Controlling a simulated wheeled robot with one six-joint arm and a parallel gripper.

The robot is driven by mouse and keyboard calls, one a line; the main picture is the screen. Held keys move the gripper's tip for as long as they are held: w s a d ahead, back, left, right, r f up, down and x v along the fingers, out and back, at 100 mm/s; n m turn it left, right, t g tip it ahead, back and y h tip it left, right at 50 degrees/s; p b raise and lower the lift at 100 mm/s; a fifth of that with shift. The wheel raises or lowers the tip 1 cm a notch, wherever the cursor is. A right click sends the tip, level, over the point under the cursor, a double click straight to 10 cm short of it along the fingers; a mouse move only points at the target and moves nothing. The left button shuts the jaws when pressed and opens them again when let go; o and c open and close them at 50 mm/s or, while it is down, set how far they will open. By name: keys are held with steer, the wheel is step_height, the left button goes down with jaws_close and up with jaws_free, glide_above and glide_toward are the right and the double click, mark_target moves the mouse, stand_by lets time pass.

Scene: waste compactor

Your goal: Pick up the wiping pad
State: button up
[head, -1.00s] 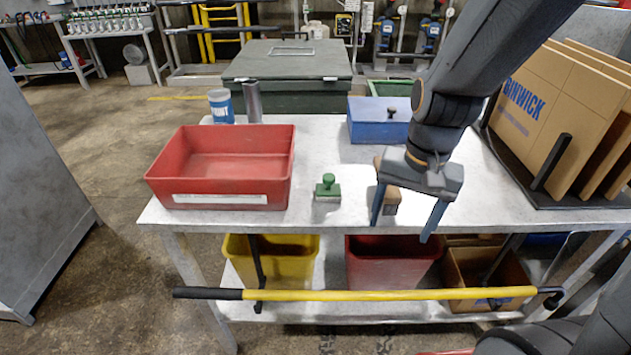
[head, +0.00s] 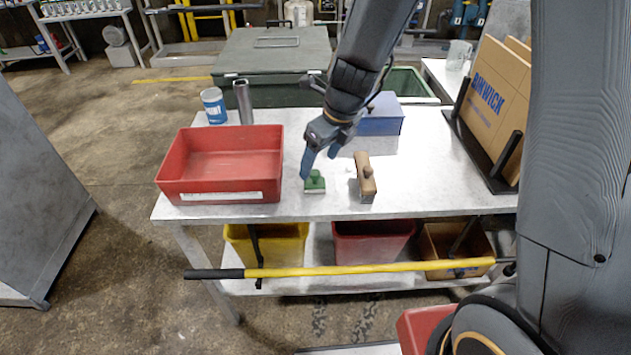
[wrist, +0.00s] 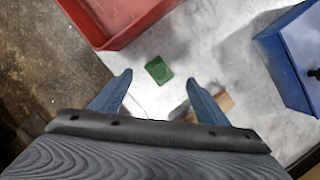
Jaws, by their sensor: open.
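The green wiping pad (head: 315,186), with a knob on top and a pale underside, sits on the grey metal table (head: 430,185) near its front edge. It also shows in the wrist view (wrist: 159,69), in line with the gap between the fingertips. My gripper (head: 319,166) is open and empty, with its fingers pointing down just above and behind the pad. In the wrist view my gripper (wrist: 160,78) has its fingers spread to either side of the pad's line. I cannot tell the exact height between them.
A red tray (head: 220,192) is to the left. A blue box (head: 383,122) is behind. A cardboard rack (head: 487,115) is at right. A yellow bar (head: 370,269) runs along the front.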

mark_target(316, 172)
steer(key=b+x, duration=0.1)
steer(key=x, duration=0.5)
steer(key=shift+w+f, duration=0.1)
steer(key=shift+f, duration=0.2)
steer(key=c, duration=1.3)
